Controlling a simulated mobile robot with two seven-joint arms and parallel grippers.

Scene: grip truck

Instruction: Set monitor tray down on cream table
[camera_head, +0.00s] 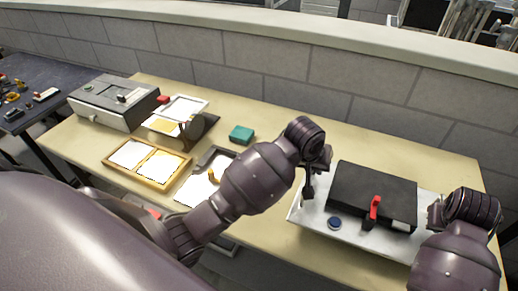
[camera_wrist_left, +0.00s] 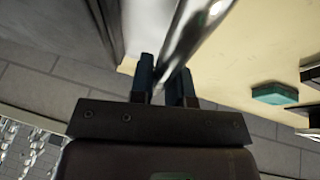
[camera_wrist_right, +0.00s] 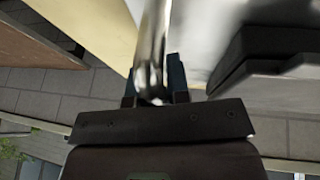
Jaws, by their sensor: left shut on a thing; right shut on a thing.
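The monitor tray (camera_head: 304,222) is a pale tray over the right end of the cream table (camera_head: 262,226). It carries a black box (camera_head: 372,190), a red lever (camera_head: 375,206) and a blue round piece (camera_head: 334,223). My left gripper (camera_head: 308,188) is shut on the tray's left edge; the left wrist view shows the fingers (camera_wrist_left: 166,85) around a shiny bar. My right gripper (camera_head: 436,214) is shut on the right edge, its fingers (camera_wrist_right: 156,88) around a similar bar. The tray looks about level. I cannot tell whether its underside touches the table.
A grey boxy device (camera_head: 112,103), a wooden two-panel frame (camera_head: 148,160), a teal block (camera_head: 241,134) and other trays occupy the table's left half. A grey block wall (camera_head: 240,70) runs behind. A dark table (camera_head: 40,85) stands far left. Some bare tabletop lies behind the monitor tray.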

